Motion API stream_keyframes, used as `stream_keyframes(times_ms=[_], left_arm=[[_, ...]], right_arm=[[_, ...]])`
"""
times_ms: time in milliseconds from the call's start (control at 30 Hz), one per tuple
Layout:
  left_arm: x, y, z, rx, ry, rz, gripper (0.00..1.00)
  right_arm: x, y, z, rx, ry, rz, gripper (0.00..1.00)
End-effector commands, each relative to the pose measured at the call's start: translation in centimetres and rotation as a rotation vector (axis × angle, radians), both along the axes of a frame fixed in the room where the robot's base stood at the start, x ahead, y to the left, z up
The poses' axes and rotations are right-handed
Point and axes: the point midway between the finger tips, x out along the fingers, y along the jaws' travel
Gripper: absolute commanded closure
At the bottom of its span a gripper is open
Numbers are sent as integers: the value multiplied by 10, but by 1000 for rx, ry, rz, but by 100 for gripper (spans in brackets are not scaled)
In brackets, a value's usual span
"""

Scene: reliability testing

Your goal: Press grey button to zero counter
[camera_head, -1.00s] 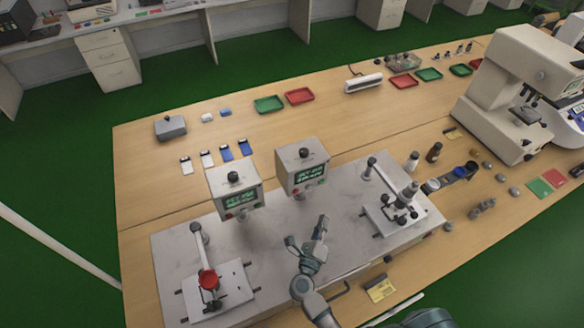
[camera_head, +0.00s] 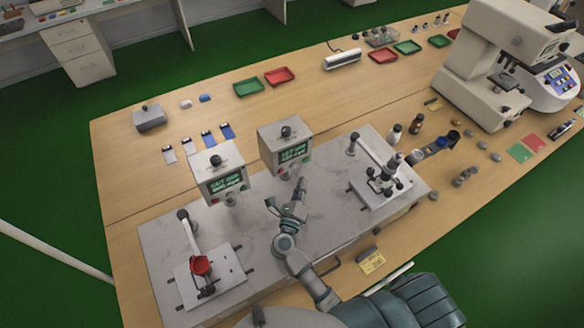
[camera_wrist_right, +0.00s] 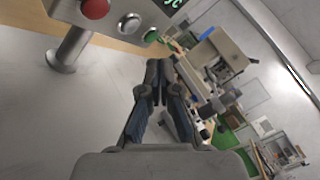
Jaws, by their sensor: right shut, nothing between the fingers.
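Two light-grey counter boxes stand on the metal plate in the head view: the left box (camera_head: 206,178) and the right box (camera_head: 270,152), each with a green-lit display and a black knob on top. In the right wrist view a counter box (camera_wrist_right: 116,9) fills the top edge. It carries a red button (camera_wrist_right: 95,8), a grey button (camera_wrist_right: 130,23) and a green button (camera_wrist_right: 152,36). My right gripper (camera_head: 300,185) is shut and empty, in front of and below the right box. In the wrist view its fingertips (camera_wrist_right: 158,68) are below the buttons, apart from them. My left gripper is not in view.
A fixture with a red part (camera_head: 201,266) sits at the plate's front left. Another fixture (camera_head: 381,186) stands to the right of my gripper. A microscope-like machine (camera_head: 490,75) is at the far right. The metal plate (camera_head: 160,240) has bare room between the fixtures.

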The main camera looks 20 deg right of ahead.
Motion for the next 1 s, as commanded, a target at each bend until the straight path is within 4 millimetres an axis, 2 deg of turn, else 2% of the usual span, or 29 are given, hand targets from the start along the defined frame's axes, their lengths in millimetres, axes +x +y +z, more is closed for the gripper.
stream_keyframes(times_ms=[100,333,600,1000], left_arm=[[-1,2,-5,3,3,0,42],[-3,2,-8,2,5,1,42],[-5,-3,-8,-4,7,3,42],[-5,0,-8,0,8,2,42]], right_arm=[[16,1,-1,2,-1,-1,100],[32,3,-1,2,0,-1,100],[36,5,0,0,0,-1,100],[35,4,0,0,0,-1,100]])
